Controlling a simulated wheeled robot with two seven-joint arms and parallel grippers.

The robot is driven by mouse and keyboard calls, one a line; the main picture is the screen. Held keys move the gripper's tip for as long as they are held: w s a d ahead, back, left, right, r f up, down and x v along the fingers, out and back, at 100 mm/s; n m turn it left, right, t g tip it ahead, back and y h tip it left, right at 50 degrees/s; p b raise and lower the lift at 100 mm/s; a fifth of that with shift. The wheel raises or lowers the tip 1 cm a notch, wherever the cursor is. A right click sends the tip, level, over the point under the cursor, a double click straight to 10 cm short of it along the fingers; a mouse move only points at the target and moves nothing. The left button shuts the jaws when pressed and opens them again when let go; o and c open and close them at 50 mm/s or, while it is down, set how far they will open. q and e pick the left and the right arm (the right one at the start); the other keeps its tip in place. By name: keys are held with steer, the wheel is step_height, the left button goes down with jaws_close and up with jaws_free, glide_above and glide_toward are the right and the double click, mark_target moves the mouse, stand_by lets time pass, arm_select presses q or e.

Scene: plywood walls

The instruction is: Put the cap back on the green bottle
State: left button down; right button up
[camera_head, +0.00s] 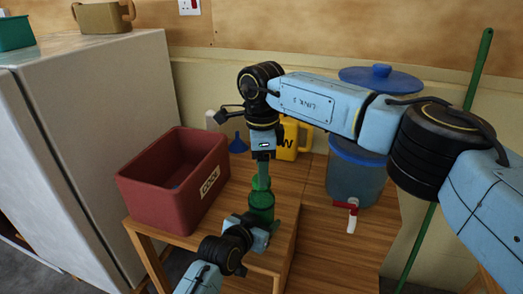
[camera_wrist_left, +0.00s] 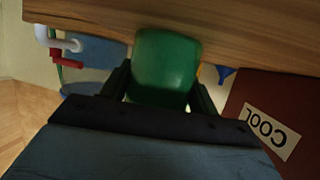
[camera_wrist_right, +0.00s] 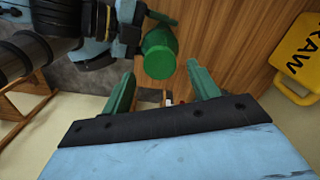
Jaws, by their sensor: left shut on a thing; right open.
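The green bottle (camera_head: 261,207) stands upright near the front of the wooden table. My left gripper (camera_head: 257,226) is shut on its body from the front; the bottle fills the space between the fingers in the left wrist view (camera_wrist_left: 166,62). My right gripper (camera_head: 262,172) points down just above the bottle top, open. In the right wrist view the round green top (camera_wrist_right: 160,62) lies between and beyond the two green fingertips. No separate cap shows; I cannot tell whether this top is the cap or the bottle itself.
A red crate (camera_head: 160,208) marked COOL stands left of the bottle. A yellow jug (camera_head: 288,143) and a blue funnel (camera_head: 238,145) are behind. A blue dispenser (camera_head: 355,185) with a red and white tap is on the right. Bare tabletop lies at the right front.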

steer(key=shift+f, duration=1.4)
steer(key=c, duration=1)
steer(key=m, duration=1.1)
steer(key=o, duration=1.2)
steer(key=shift+c, duration=0.2)
step_height(320, 180, up, 12)
